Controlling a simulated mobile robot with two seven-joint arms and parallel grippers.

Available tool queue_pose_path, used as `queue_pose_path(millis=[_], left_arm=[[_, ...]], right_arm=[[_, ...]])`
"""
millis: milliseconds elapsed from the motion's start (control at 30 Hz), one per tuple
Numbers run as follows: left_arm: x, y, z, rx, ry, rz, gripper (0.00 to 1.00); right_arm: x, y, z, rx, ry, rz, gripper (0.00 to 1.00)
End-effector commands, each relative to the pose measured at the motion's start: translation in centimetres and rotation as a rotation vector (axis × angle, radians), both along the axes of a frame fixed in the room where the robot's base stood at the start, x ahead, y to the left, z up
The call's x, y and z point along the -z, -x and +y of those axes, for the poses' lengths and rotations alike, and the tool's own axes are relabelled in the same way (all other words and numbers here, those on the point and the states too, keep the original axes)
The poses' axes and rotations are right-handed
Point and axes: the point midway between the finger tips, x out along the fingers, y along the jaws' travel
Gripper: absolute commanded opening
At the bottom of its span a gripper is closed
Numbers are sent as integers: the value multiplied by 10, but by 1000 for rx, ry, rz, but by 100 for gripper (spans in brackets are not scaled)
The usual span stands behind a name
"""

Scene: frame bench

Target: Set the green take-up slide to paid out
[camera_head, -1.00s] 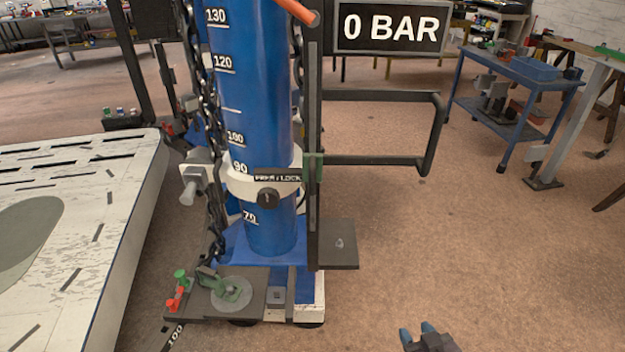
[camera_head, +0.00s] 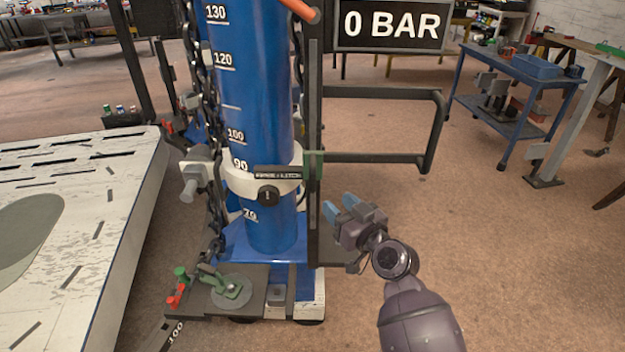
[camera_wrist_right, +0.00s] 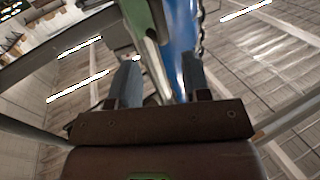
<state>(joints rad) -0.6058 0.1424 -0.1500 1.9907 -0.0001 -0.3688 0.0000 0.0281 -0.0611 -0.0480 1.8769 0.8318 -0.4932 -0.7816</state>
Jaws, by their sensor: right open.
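A green block (camera_head: 313,165), which looks like the take-up slide, sits on the dark upright rail (camera_head: 314,80) right of the blue column (camera_head: 258,130). My right gripper (camera_head: 340,207) is open and empty, below and right of the block and apart from it. Its blue fingertips point up and left. In the right wrist view, the spread fingers (camera_wrist_right: 160,82) have a green part (camera_wrist_right: 139,16) beyond them, beside the blue column (camera_wrist_right: 181,35). I cannot read any slide position marks. My left gripper is not in view.
A dark bar frame (camera_head: 435,130) sticks out right of the rail, above my right gripper. A green toggle clamp (camera_head: 228,287) is on the base plate. A white slotted table (camera_head: 85,220) stands left.

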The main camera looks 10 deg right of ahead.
Motion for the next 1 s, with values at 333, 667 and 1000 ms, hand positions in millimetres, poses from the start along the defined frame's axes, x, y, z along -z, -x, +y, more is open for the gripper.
queue_pose_path(millis=[333,667,1000], left_arm=[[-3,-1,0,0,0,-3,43],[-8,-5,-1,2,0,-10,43],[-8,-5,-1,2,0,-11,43]], right_arm=[[-1,-21,10,-2,45,-19,44],[0,-70,32,-1,45,-17,44],[1,-97,43,0,46,-16,44]])
